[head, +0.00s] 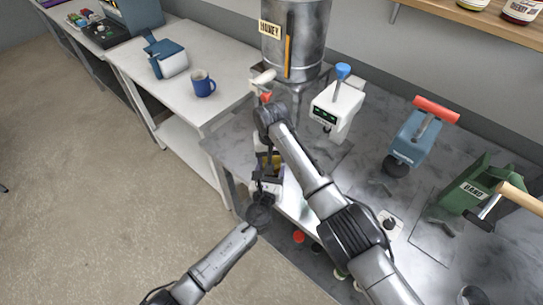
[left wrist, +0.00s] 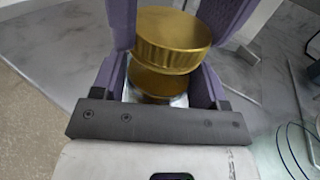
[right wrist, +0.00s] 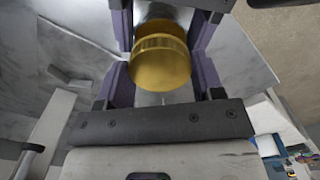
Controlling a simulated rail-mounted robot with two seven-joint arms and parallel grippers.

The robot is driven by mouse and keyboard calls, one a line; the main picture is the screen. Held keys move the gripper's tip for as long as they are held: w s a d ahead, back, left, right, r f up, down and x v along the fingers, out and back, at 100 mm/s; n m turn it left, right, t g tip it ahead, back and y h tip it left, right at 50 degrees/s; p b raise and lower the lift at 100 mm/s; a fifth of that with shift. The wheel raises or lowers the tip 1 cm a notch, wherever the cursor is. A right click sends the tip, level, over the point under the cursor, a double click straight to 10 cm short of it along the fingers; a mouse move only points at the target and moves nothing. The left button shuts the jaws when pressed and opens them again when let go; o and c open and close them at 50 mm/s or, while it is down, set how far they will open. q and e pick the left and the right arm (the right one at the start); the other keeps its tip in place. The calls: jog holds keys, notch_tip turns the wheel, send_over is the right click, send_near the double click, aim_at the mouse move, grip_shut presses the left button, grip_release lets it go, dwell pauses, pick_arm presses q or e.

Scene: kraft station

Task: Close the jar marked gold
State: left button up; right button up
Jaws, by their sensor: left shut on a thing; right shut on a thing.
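A gold ribbed lid (left wrist: 173,45) shows between the purple fingers of my left gripper (left wrist: 172,62). Below it is a gold jar (left wrist: 160,84) with a pale lower edge, held by that gripper. The lid looks slightly offset over the jar; I cannot tell whether it is seated. In the right wrist view the lid's round gold face (right wrist: 160,68) is between the fingers of my right gripper (right wrist: 165,50), which is shut on it. In the head view both grippers meet at the bench's left edge, the right one above the left, largely hiding the gold jar (head: 268,160).
A steel honey tank (head: 297,40) stands behind. A white device with a blue knob (head: 338,105), a blue press (head: 415,140) and a green device (head: 480,190) stand to the right on the grey bench.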

jog(key=m, duration=0.3)
jog(key=o, duration=1)
jog(key=shift+r, duration=0.15)
jog(key=shift+r, duration=2.15)
